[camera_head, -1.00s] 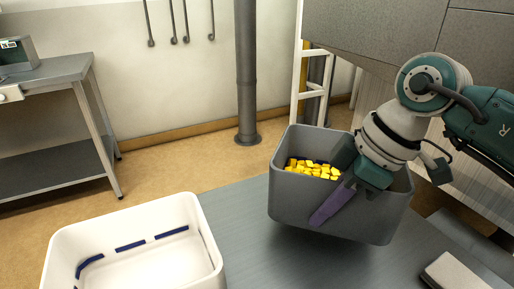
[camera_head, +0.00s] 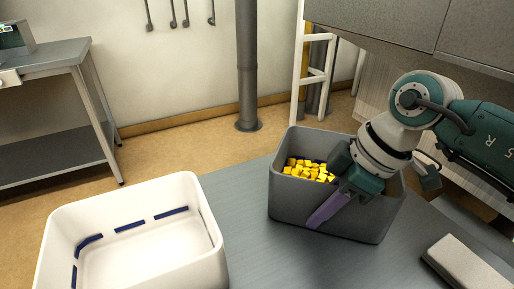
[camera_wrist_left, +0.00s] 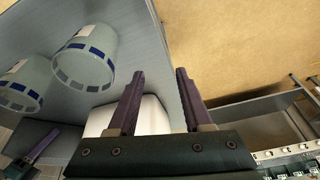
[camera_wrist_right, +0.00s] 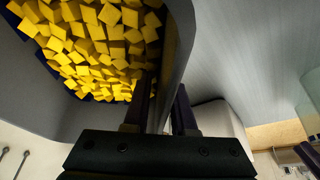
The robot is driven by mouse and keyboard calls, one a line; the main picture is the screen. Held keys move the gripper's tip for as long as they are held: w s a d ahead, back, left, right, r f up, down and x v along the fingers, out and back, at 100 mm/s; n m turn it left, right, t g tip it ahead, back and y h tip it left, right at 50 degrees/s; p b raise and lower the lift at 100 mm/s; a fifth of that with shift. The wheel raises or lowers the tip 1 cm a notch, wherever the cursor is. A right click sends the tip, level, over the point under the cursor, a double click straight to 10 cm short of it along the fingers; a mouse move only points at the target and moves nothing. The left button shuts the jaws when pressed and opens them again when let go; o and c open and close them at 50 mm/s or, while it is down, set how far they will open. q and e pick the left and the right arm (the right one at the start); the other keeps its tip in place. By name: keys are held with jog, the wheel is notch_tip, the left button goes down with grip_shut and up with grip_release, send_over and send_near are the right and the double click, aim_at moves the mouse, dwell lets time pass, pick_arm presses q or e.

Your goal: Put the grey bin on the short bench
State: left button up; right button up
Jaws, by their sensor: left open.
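The grey bin (camera_head: 330,220) stands on a grey bench top (camera_head: 250,225) in the head view, looks level, and holds many yellow blocks (camera_head: 308,170). My right gripper (camera_head: 328,205) comes down over its near wall. One purple finger lies outside the wall; the other is hidden in the head view. In the right wrist view the fingers (camera_wrist_right: 163,85) straddle the bin's wall, close around it, with the yellow blocks beside them. My left gripper (camera_wrist_left: 160,75) shows only in its wrist view, open and empty. I cannot tell whether this bench top is the short bench.
A white bin (camera_head: 190,262) with blue dashes stands at the front left. A pale flat box (camera_head: 465,262) lies right of the grey bin. Another grey bench (camera_head: 50,70) stands at the far left. A pillar (camera_head: 247,70) and a white ladder (camera_head: 298,75) stand behind.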

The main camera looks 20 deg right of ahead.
jog(key=shift+o, duration=0.7)
